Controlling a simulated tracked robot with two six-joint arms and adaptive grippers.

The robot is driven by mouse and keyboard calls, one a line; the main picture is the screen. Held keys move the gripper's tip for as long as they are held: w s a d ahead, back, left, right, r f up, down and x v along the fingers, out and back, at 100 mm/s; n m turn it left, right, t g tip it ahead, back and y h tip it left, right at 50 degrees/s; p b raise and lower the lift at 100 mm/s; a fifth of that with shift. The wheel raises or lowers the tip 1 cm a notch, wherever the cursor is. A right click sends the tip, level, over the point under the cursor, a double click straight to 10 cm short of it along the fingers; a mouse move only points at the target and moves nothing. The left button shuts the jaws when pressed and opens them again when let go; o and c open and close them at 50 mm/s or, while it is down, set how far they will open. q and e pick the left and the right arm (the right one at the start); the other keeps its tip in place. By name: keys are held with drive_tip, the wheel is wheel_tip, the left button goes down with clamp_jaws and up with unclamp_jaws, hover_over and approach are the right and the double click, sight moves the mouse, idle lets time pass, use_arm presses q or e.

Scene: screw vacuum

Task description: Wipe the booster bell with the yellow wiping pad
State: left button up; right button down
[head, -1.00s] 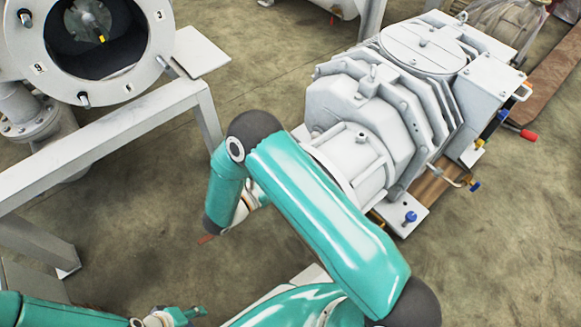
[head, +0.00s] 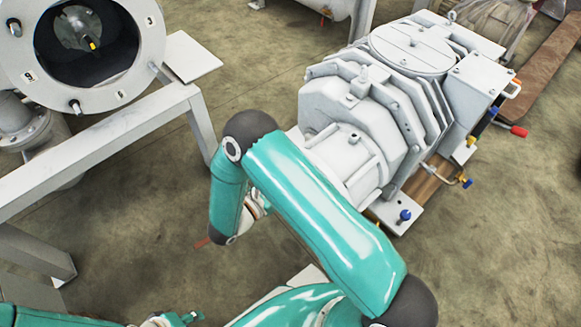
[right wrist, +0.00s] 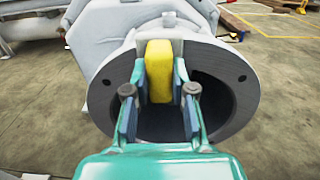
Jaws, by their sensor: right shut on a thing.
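The yellow wiping pad (right wrist: 158,70) stands upright in my right gripper (right wrist: 160,92), which is shut on it. In the right wrist view, the grey flanged bell (right wrist: 243,100), with its dark round opening, lies just beyond the fingers. The pad overlaps the upper left part of its rim; I cannot tell whether they touch. In the head view, my right arm hides the bell mouth and pad; the white booster body (head: 340,110) shows behind it. My left gripper (head: 185,319) is partly in view at the bottom edge; its jaw state is unclear.
A white flanged chamber (head: 140,75) stands at upper left on a white frame (head: 110,135). A blue-knobbed foot (head: 404,215) and valves with coloured handles (head: 467,183) stick out at the booster's right. Concrete floor (head: 480,260) is clear at lower right.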

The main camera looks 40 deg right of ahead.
drive_tip(key=shift+s, duration=0.55)
drive_tip(key=shift+s+d, duration=0.1)
drive_tip(key=shift+d, duration=0.1)
drive_tip(key=shift+w+b, duration=0.8)
drive_tip(key=shift+w, duration=1.25)
drive_tip(key=a, duration=0.6)
drive_tip(key=shift+s+b, duration=0.25)
drive_tip(key=shift+b, duration=0.15)
drive_tip(key=shift+a, duration=0.1)
